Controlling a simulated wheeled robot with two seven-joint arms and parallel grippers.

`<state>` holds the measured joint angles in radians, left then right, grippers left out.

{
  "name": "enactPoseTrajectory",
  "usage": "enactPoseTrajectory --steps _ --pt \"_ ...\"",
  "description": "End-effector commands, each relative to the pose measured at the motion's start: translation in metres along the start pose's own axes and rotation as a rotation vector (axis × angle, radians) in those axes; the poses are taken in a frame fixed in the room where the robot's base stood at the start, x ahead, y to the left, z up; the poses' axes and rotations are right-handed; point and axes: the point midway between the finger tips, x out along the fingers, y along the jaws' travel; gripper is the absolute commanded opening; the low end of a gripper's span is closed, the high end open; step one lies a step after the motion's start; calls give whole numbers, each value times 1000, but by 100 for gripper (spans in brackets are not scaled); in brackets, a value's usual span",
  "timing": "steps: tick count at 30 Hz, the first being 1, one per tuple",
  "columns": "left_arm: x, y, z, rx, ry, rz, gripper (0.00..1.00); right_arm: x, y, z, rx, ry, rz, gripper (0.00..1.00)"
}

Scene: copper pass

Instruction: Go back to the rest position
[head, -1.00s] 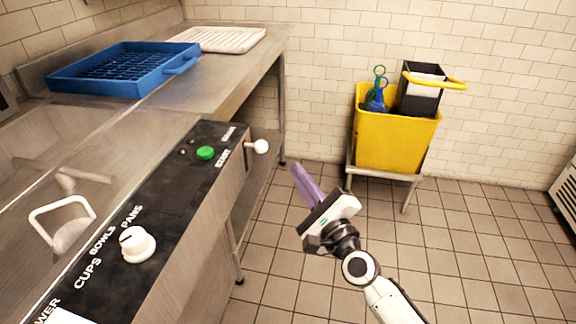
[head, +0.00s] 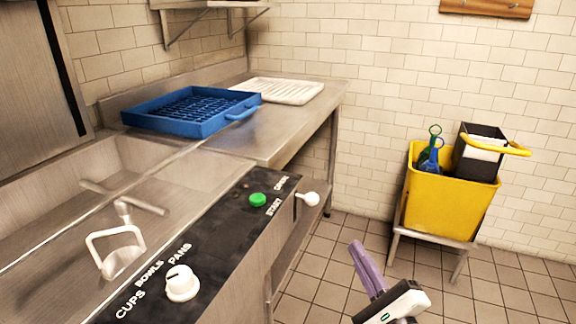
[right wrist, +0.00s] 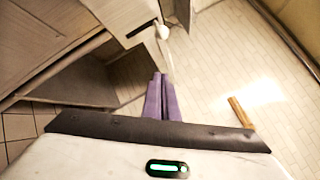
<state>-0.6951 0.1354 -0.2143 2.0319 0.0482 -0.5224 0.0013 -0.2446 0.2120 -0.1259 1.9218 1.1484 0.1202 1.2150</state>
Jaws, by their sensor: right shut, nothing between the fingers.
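My right gripper (head: 367,268) shows at the bottom of the head view, over the tiled floor and to the right of the counter front. Its purple fingers are together with nothing between them. In the right wrist view the closed fingers (right wrist: 161,98) point toward the white lever knob (right wrist: 162,32) of the counter, apart from it. My left gripper is out of view.
The control panel (head: 213,240) carries a white dial (head: 181,283), a green button (head: 258,200) and a white knob (head: 311,198). A blue rack (head: 190,127) and a white tray (head: 280,97) lie on the counter. A yellow bin (head: 440,212) stands by the wall. The floor between is clear.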

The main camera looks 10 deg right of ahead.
Motion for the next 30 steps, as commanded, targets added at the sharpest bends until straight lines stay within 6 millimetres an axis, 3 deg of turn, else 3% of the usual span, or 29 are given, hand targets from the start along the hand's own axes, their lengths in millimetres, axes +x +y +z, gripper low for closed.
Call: enactPoseTrajectory --steps 2,5,8,12,15,18,21,30 --pt "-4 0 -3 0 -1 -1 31 -8 13 4 -101 -5 48 0" --pt "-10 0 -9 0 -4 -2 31 -32 47 11 -390 -37 174 0" --pt "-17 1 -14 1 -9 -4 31 -72 95 14 -794 -117 357 0" --pt "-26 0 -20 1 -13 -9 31 -143 152 4 -1347 -307 617 0" --pt "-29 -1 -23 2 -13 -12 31 -189 175 -7 -1648 -460 762 0" --pt "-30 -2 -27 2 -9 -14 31 -222 186 -17 -1848 -588 858 0" --pt "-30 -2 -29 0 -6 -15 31 -239 191 -23 -1949 -662 907 0" --pt "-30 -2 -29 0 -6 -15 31 -241 192 -24 -1965 -674 913 0"
